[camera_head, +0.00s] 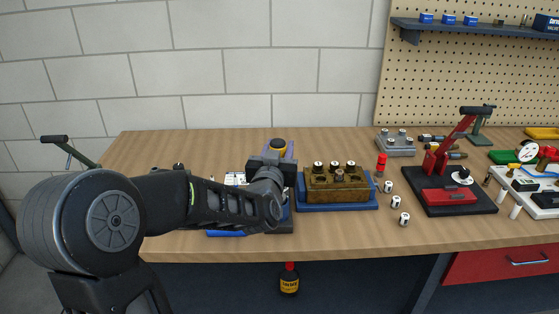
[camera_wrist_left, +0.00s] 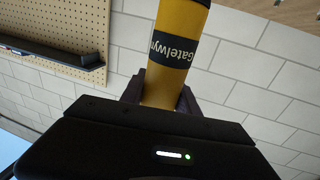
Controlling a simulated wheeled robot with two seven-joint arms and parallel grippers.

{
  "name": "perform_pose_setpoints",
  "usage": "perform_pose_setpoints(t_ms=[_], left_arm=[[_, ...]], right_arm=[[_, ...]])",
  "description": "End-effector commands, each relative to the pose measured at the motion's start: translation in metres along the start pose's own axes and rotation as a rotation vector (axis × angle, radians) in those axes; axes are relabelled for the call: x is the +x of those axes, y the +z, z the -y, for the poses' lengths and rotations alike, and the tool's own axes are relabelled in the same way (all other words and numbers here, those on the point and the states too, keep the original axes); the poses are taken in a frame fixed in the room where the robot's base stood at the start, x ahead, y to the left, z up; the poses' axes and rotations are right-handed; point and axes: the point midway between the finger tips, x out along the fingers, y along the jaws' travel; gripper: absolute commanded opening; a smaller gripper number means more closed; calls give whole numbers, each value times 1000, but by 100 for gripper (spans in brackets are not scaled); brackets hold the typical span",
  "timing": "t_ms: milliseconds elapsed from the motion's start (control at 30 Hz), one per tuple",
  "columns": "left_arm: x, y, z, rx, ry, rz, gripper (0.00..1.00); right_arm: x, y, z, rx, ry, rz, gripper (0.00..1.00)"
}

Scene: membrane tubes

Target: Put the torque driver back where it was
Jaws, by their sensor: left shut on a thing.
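My left gripper (camera_head: 278,158) is shut on the torque driver and holds it above the workbench, left of the brass block. In the left wrist view the torque driver (camera_wrist_left: 178,45) is a yellow cylinder with a black label, between the dark fingers of the gripper (camera_wrist_left: 160,92). Its far end is cut off by the picture's edge. My left arm hides much of the bench beneath, so I cannot see a holder for the driver. My right gripper is not in view.
A brass block (camera_head: 350,192) with several capped pieces sits on a blue tray (camera_head: 338,207). Small white cylinders (camera_head: 396,202) stand to its right. A red lever press (camera_head: 450,196), a grey block (camera_head: 396,151) and a dial gauge (camera_head: 527,151) stand farther right. Bench space (camera_head: 345,235) is clear in front.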

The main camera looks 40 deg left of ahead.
Motion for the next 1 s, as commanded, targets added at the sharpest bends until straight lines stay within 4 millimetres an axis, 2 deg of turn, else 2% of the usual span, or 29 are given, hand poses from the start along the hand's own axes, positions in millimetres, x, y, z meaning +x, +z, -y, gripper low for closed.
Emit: perform_pose_setpoints(t_ms=[233,700,733,1000], left_arm=[[0,31,0,0,1,2,0],[0,38,0,-1,1,-3,0],[0,38,0,-1,1,1,40],[0,38,0,-1,1,2,59]], right_arm=[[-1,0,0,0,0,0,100],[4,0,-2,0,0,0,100],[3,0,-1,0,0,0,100],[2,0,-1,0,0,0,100]])
